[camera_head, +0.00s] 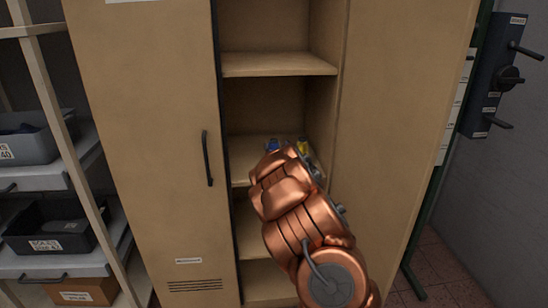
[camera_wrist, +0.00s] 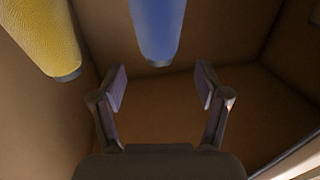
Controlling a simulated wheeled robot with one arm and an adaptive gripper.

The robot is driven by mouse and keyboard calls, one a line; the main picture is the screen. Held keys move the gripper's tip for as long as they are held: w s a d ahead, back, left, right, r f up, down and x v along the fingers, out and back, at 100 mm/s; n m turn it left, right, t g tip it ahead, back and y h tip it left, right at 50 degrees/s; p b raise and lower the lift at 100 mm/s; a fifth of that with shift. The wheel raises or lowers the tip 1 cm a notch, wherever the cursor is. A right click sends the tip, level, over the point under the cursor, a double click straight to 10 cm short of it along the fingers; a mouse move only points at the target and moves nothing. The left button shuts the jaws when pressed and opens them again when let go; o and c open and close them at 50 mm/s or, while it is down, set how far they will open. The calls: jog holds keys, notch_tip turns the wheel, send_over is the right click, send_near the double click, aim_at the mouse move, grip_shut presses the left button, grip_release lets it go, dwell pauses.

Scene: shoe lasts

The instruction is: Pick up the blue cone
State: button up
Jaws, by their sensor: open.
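The blue cone (camera_head: 273,146) stands on a middle shelf of the open cabinet, partly hidden by my arm in the head view. In the wrist view the blue cone (camera_wrist: 157,28) comes down from the top edge, its dark-ended tip in line with the gap between my fingers. My gripper (camera_wrist: 161,86) is open and empty, its two fingers apart and not visibly touching the cone. In the head view my arm hides the fingers.
A yellow cone (camera_head: 303,147) stands close beside the blue one, and it also shows at upper left in the wrist view (camera_wrist: 40,35). The cabinet shelf above (camera_head: 275,64) and the side walls enclose the space. A closed door (camera_head: 150,130) is at left.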

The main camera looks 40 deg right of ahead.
aim_at(276, 143)
jog(key=shift+p+x, duration=0.35)
jog(key=shift+x, duration=2.2)
jog(key=shift+c, duration=0.2)
grip_shut()
